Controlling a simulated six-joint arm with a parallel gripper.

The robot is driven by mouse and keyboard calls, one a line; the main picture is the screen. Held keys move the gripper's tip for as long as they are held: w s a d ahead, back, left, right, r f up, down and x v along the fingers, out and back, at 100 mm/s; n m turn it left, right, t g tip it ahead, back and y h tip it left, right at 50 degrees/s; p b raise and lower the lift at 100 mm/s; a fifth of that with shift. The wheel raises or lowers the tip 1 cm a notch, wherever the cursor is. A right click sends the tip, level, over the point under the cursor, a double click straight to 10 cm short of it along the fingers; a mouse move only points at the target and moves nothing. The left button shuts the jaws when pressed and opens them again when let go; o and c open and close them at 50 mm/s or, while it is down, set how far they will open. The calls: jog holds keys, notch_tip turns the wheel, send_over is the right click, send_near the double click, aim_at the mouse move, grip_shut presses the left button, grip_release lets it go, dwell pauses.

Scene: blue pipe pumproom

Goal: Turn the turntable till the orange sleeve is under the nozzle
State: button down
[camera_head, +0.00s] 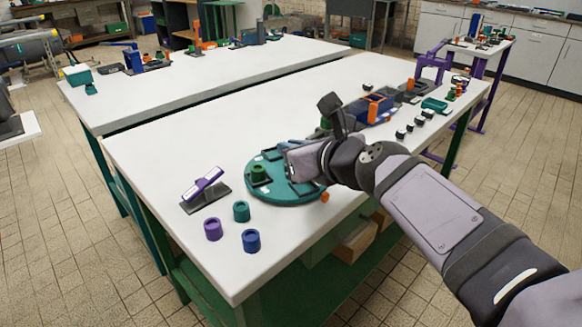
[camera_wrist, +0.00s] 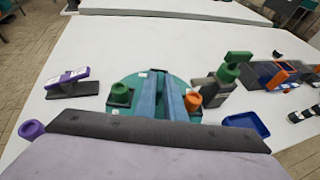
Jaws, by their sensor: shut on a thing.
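The teal turntable (camera_head: 265,195) lies on the white table. It also shows in the wrist view (camera_wrist: 130,82), behind my fingers. A green sleeve (camera_head: 258,173) stands on a dark pad at its left. The orange sleeve (camera_wrist: 193,101) is just right of my fingers in the wrist view. In the head view a small orange piece (camera_head: 325,197) shows at the turntable's right rim. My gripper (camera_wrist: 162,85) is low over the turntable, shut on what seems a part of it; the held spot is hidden. A green nozzle-like part (camera_wrist: 228,72) is on a dark stand right of the turntable.
Purple (camera_head: 213,229), teal (camera_head: 241,211) and blue (camera_head: 251,240) sleeves stand at the front left of the table. A purple-topped stand (camera_head: 203,187) is left of the turntable. A blue tray (camera_wrist: 246,124) and bins (camera_head: 371,108) are at the right.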

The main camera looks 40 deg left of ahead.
jog(key=shift+w+n+g+b, duration=0.2)
jog(key=shift+n+g+b, duration=0.25)
jog(key=shift+n+g, duration=0.45)
jog(key=shift+n+g+y, duration=0.3)
jog(key=shift+n+g, duration=0.1)
jog(key=shift+g, duration=0.2)
jog(key=shift+n+g+p, duration=0.4)
jog(key=shift+g+p, duration=0.05)
jog(key=shift+g, duration=0.05)
jog(key=c, duration=1.8)
grip_release()
jog(key=shift+c, duration=0.2)
jog(key=shift+d, duration=0.15)
jog(key=shift+p+v, duration=0.5)
jog(key=shift+v, duration=3.1)
